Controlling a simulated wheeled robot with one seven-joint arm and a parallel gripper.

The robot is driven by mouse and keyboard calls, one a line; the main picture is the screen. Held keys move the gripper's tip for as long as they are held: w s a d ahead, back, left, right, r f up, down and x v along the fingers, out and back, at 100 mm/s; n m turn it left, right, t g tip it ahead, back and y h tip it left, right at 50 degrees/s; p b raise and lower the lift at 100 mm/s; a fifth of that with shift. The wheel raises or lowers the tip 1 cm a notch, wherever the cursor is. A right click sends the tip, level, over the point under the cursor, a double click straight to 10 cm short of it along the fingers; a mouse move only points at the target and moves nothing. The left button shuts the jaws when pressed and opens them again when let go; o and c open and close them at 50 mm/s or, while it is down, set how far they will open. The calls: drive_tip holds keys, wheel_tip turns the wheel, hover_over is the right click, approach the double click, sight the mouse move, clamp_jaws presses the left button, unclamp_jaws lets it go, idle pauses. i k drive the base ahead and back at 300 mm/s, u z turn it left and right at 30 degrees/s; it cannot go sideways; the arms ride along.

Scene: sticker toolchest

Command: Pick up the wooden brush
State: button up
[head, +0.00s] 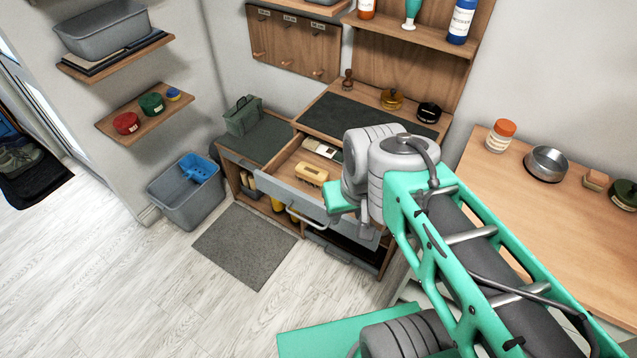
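The wooden brush (311,174) is a light wood block with pale bristles. It lies in the open top drawer (284,188) of the tool chest, near the drawer's front. My arm reaches over the right part of the drawer. My gripper (363,216) is to the right of the brush and apart from it in the picture. It is small and mostly hidden by my wrist, so its fingers cannot be made out.
A boxed item (322,149) lies behind the brush in the drawer. The drawer handle (305,219) sticks out in front. A grey bin (187,192) stands left; a grey mat (245,245) lies on the floor.

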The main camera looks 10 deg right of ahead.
sight(311, 174)
drive_tip(key=u, duration=0.95)
drive_tip(key=i, duration=0.65)
drive_tip(key=z, duration=0.1)
